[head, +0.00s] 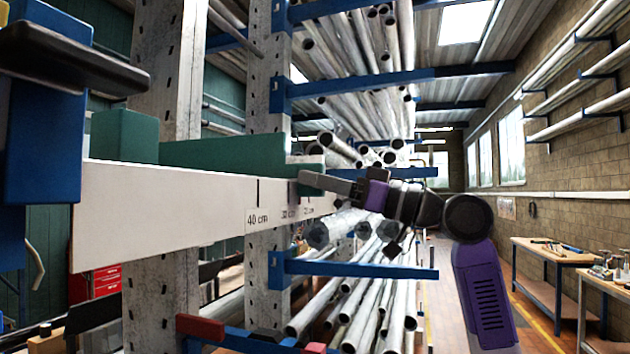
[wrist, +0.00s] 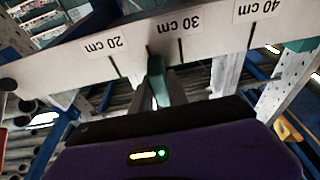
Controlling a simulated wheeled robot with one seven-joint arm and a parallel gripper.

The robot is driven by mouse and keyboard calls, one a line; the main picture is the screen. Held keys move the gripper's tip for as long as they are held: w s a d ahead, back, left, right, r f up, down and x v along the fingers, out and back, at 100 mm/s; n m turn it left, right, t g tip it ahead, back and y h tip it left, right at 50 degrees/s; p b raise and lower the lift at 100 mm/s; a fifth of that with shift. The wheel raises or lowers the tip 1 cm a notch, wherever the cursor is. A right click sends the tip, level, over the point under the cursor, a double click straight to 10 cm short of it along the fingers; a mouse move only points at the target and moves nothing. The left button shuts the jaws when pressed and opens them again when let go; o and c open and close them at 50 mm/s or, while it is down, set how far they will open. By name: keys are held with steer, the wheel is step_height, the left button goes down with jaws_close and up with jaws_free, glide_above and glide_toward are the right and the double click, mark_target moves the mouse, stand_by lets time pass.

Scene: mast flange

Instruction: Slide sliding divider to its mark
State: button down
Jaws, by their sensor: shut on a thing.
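A pale horizontal rail (head: 160,205) carries a printed scale with dark lines and 20, 30 and 40 cm labels. My gripper (head: 304,182) is at the rail's far part, shut on a small green divider (head: 309,160). In the wrist view the divider (wrist: 156,84) stands at the rail's edge between the 20 cm line and the 30 cm line (wrist: 181,50), closer to the 30 cm line. My gripper hides part of it, and the fingertips are hard to make out. I cannot tell which line is the divider's mark.
A longer green piece (head: 225,152) and a green block (head: 124,136) sit along the rail's top, nearer the head camera. Blue rack arms (head: 365,270) with metal pipes stand behind and below my gripper. Workbenches (head: 550,252) stand right, with open floor between.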

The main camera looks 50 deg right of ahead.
steer(key=shift+w+d, duration=0.3)
steer(key=shift+d, duration=0.55)
steer(key=shift+w+d, duration=0.35)
steer(key=shift+d, duration=0.55)
steer(key=shift+w+d, duration=0.3)
steer(key=shift+d, duration=0.55)
steer(key=c, duration=1.3)
jaws_free()
steer(key=shift+s+d+b, duration=0.15)
steer(key=shift+s+d, duration=0.25)
steer(key=shift+s, duration=0.7)
steer(key=shift+s+d+b, duration=0.15)
steer(key=shift+s+d, duration=0.25)
steer(key=shift+s, duration=0.7)
steer(key=shift+s+d+b, duration=0.15)
steer(key=shift+s+d, duration=0.25)
steer(key=shift+s, duration=0.7)
